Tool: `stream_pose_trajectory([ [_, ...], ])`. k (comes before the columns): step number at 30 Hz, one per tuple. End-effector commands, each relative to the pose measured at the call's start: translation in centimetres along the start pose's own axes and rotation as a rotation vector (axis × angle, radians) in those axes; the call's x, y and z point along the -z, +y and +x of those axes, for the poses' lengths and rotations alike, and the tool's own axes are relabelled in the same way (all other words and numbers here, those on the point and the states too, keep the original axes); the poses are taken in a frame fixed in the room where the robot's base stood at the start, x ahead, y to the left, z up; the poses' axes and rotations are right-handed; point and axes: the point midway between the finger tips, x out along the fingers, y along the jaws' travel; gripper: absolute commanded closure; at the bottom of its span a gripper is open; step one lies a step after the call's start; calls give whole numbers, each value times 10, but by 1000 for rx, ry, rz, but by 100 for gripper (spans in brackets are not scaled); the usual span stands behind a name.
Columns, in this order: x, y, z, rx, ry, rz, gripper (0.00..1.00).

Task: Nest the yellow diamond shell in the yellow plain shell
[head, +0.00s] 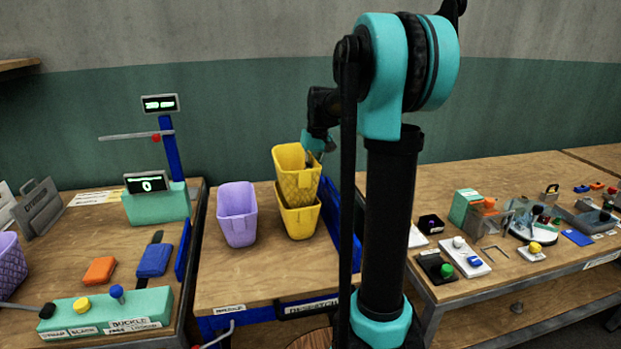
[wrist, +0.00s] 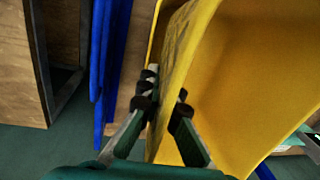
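The yellow diamond shell (head: 295,182), a tapered bin with a diamond pattern, is above the yellow plain shell (head: 301,224) in the head view. Its lower end overlaps the plain shell's opening; I cannot tell how deep it sits or whether they touch. The plain shell stands upright on the middle table. My gripper (head: 310,157) is at the diamond shell's rear right rim, partly hidden by it. In the wrist view, my gripper (wrist: 164,98) has one finger on each side of a yellow wall (wrist: 172,72), pinching it.
A lilac bin (head: 237,218) stands left of the shells on the same table (head: 240,275). Blue panels (head: 340,225) stand close on the right. A left bench (head: 70,265) and a cluttered right bench (head: 500,300) flank it. The table's front is clear.

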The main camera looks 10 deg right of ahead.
Motion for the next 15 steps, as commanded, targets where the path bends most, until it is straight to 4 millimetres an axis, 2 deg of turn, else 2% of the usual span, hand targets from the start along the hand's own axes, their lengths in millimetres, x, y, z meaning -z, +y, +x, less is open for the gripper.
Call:
stream_pose_trajectory([
  [15, 0, 2, 15, 0, 0, 0, 100],
])
